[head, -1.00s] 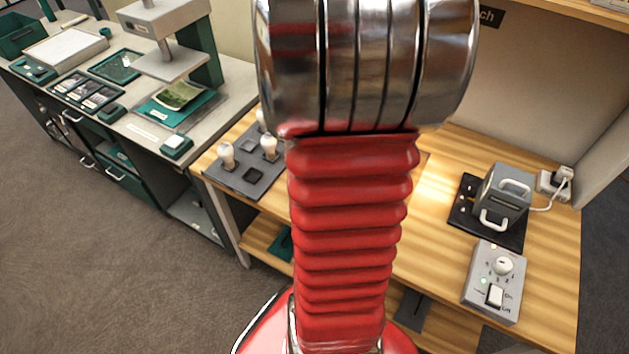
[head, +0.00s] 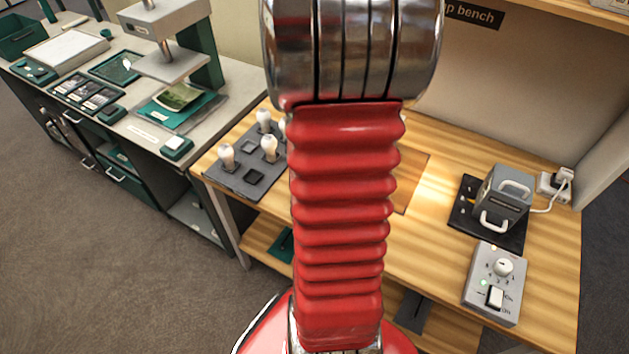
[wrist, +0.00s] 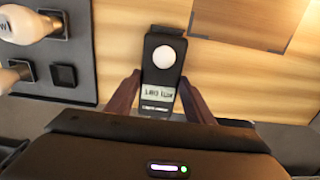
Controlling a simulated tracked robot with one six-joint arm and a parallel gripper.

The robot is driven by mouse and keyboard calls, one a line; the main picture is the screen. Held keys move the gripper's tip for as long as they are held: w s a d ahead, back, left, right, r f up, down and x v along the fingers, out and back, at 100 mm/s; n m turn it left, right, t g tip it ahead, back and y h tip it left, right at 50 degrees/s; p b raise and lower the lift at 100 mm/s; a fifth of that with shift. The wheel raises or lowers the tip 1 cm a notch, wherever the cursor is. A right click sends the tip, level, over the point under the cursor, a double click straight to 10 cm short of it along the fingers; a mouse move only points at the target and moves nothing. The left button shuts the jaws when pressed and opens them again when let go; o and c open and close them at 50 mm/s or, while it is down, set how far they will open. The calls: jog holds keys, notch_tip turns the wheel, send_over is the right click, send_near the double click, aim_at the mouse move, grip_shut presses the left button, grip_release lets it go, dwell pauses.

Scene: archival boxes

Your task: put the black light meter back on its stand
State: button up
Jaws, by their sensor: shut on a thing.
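The black light meter (wrist: 158,90) shows in the wrist view, with a white round dome and a small pale display with text. My gripper (wrist: 160,78) is shut on it, with one finger on each side. The meter is over the light wooden bench; I cannot tell how far above it is. In the head view my arm hides the meter and the gripper. I cannot make out a stand for the meter in either view.
Left of the meter is a grey board (head: 228,177) with several white bulb-like pieces and dark square recesses; it also shows in the wrist view (wrist: 75,40). A brown square (head: 412,182) lies on the bench. A grey box (head: 503,195) and control box (head: 495,282) stand right.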

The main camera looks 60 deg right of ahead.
jog(key=o, duration=1.3)
jog(key=shift+f, duration=0.1)
jog(key=shift+c, duration=0.2)
notch_tip(320, 180, up, 12)
dwell(0.5)
